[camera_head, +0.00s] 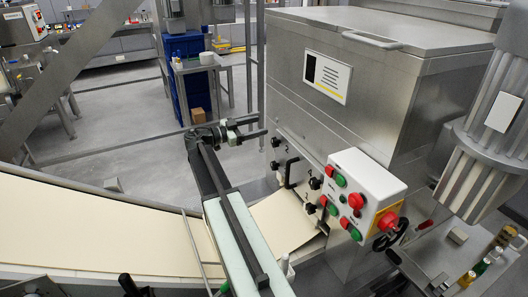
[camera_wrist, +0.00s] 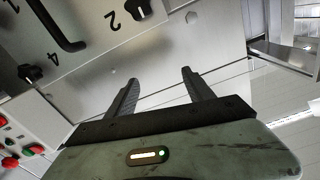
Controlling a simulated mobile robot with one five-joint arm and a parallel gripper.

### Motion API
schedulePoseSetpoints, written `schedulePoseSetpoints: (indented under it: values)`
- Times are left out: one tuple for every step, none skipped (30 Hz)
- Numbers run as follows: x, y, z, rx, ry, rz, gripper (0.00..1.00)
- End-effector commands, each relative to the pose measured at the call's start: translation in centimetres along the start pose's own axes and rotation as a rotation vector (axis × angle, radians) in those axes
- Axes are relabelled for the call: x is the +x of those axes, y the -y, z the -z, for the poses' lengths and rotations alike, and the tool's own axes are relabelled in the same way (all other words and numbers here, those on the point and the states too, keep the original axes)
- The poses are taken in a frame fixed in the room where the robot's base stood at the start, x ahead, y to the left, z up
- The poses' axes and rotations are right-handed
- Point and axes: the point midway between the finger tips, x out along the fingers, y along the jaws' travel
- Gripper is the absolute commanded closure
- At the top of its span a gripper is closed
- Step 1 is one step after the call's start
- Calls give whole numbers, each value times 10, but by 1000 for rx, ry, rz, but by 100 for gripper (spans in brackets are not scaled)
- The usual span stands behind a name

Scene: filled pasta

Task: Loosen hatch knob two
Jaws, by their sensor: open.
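Hatch knob two is a small black knob (camera_wrist: 138,8) beside a printed "2" at the top edge of the wrist view, partly cut off. It sits on the grey metal hatch (camera_wrist: 100,42). My gripper (camera_wrist: 158,76) is open, with nothing between its two dark fingers. The fingers are apart from the knob, which lies beyond them and slightly left in the wrist view. In the head view my gripper (camera_head: 263,127) is at the machine's left side, close to the upper left knob (camera_head: 275,143).
Knob four (camera_wrist: 30,73) and a black bar handle (camera_wrist: 62,28) are left of knob two in the wrist view. A control box (camera_head: 362,193) with red and green buttons juts out at right. A pale belt (camera_head: 110,235) runs below my arm.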

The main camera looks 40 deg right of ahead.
Motion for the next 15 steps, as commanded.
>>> schedulePoseSetpoints:
  values:
    - [-1, -3, -19, 0, 0, 2, 39]
    - [-2, -4, -24, 0, 1, 3, 39]
    - [-3, -5, -32, 0, 1, 4, 39]
    - [-4, -6, -37, 0, 1, 5, 39]
    - [-4, -7, -44, 0, 1, 6, 39]
    - [-5, -8, -51, 0, 1, 7, 39]
    - [-5, -10, -58, 0, 2, 7, 39]
    - [-6, -10, -64, 0, 2, 8, 39]
    - [-6, -12, -72, 0, 2, 8, 39]
    - [-6, -13, -78, 0, 2, 9, 39]
    - [-6, -14, -85, 0, 2, 9, 39]
    - [-7, -16, -91, 0, 2, 9, 39]
    - [-7, -17, -97, 0, 2, 9, 39]
    - [-7, -17, -101, 0, 2, 10, 39]
    - [-7, -18, -104, 0, 2, 10, 39]
